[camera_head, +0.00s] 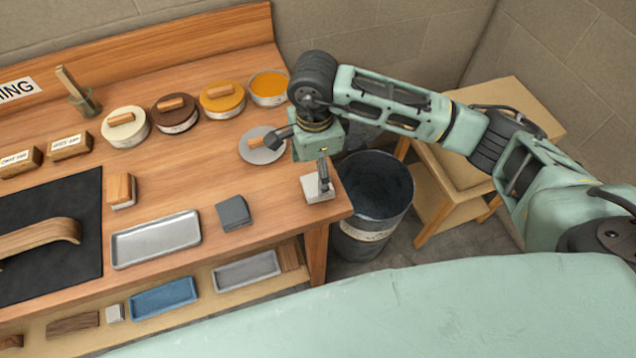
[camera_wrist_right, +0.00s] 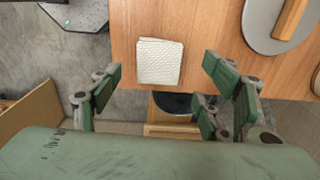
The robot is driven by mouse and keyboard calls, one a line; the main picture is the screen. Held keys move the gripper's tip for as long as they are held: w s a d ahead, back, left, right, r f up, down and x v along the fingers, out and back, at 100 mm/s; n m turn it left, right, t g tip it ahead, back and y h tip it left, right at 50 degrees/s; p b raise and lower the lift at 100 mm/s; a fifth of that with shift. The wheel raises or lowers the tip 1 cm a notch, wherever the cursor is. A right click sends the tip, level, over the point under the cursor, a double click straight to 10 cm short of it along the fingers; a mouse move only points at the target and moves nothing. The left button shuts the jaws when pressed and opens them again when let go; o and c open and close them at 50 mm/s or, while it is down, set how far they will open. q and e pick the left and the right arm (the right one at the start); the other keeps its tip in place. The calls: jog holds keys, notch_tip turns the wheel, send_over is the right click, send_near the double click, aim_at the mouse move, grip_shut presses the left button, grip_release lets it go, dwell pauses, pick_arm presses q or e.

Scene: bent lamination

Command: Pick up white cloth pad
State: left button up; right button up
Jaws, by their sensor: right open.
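The white cloth pad (camera_head: 316,194) lies on the right front corner of the wooden workbench. In the right wrist view the pad (camera_wrist_right: 159,61) is a textured white square lying flat near the bench edge. My right gripper (camera_head: 298,162) is open and empty over this corner. One finger covers part of the pad in the head view. In the wrist view the fingers (camera_wrist_right: 163,92) are spread wide on either side of the pad's line, with the pad ahead of them and not between the tips. My left gripper is in no view.
A round grey lid (camera_head: 258,150) with a wooden handle lies behind the pad. A dark grey block (camera_head: 233,212) and a metal tray (camera_head: 156,240) are to its left. A dark bin (camera_head: 372,190) stands beside the bench's right end, near a wooden stand (camera_head: 470,150).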

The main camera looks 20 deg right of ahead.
jog(key=f+p, duration=0.2)
jog(key=f, duration=0.2)
jog(key=shift+s+d+f+p, duration=0.15)
jog(key=shift+d+f+p, duration=0.1)
jog(key=shift+p, duration=0.15)
jog(key=shift+f, duration=0.6)
jog(key=c, duration=1.1)
